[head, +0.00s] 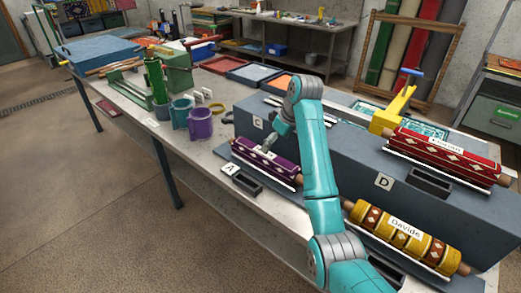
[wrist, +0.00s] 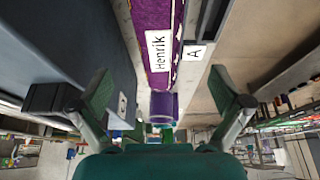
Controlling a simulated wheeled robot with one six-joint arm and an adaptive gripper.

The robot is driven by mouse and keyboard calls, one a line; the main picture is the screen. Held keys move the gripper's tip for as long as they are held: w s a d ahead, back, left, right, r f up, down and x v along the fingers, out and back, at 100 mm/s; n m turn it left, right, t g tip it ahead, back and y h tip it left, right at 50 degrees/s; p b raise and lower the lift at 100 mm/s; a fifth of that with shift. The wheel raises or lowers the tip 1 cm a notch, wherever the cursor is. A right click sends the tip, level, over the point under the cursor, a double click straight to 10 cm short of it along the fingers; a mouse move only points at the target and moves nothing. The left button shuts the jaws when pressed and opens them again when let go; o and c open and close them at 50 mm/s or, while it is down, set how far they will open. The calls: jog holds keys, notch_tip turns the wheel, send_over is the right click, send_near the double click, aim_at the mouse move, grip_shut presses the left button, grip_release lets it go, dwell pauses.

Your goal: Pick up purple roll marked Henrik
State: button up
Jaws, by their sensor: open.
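The purple roll (head: 268,160) with cream diamond marks lies on a low support near the letter A plate, in front of the grey block. In the wrist view the purple roll (wrist: 152,18) carries a white label reading Henrik (wrist: 159,52), ahead of my gripper. My gripper (head: 269,147) is at the roll's middle in the head view, just above or at it; the exact gap cannot be told.
A red roll (head: 445,157) lies on the grey block (head: 345,160). A yellow roll marked Davide (head: 405,237) lies in front of it, near plate D (head: 384,181).

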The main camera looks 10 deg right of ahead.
aim_at(264, 158)
jog(key=shift+w+a+f, duration=0.1)
jog(key=shift+w+f, duration=0.15)
jog(key=shift+f, duration=0.1)
jog(key=x, duration=1)
jog(key=shift+w, duration=0.1)
jog(key=shift+a+r, duration=0.1)
jog(key=c, duration=1.7)
